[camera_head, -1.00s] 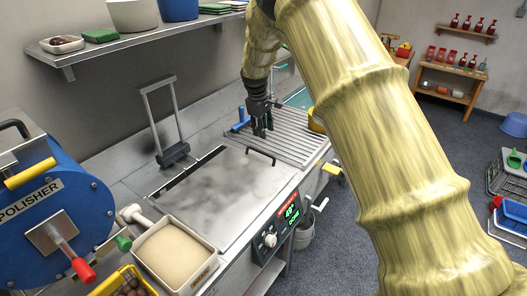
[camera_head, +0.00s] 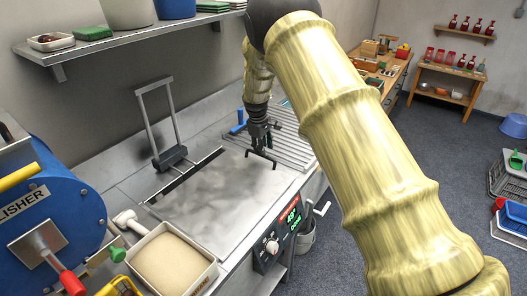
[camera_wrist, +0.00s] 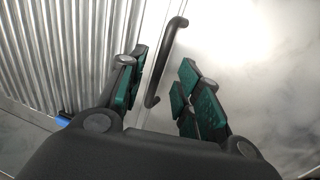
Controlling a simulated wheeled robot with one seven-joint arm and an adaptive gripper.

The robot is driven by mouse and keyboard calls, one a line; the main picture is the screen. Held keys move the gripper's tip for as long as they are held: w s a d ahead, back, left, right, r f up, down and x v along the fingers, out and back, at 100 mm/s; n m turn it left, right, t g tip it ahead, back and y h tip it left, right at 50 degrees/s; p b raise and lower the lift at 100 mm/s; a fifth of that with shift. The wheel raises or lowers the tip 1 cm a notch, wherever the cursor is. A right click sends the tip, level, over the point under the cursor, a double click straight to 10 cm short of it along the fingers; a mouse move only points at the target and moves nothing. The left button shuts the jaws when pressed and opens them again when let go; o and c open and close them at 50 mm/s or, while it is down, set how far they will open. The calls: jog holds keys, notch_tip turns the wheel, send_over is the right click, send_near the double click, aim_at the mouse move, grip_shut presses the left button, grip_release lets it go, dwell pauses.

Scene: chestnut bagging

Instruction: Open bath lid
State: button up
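The bath lid (camera_head: 215,200) is a flat, stained metal plate lying closed over the bath in the counter. Its black bar handle (camera_head: 262,159) is at the lid's right edge; it also shows in the wrist view (camera_wrist: 167,60). My gripper (camera_head: 262,148) is over the handle, pointing down. In the wrist view my gripper (camera_wrist: 160,95) is open, with green-padded fingers on either side of the handle. The handle passes through the gap, nearer the left finger. I cannot tell whether a finger touches it.
A ribbed metal drainboard (camera_head: 285,140) lies beyond the lid. An upright metal frame (camera_head: 160,125) stands behind the lid. A tray of tan grains (camera_head: 172,262) and a blue polisher (camera_head: 60,225) are at the near left. A control panel (camera_head: 283,232) is on the counter front.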

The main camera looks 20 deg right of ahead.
jog(key=shift+w+d+f+p, duration=0.1)
jog(key=shift+f+p, duration=0.1)
jog(key=shift+f, duration=0.7)
jog(key=shift+w+d+f+p, duration=0.1)
jog(key=shift+f+p, duration=0.1)
jog(key=shift+f, duration=0.7)
jog(key=shift+c, duration=0.4)
grip_shut()
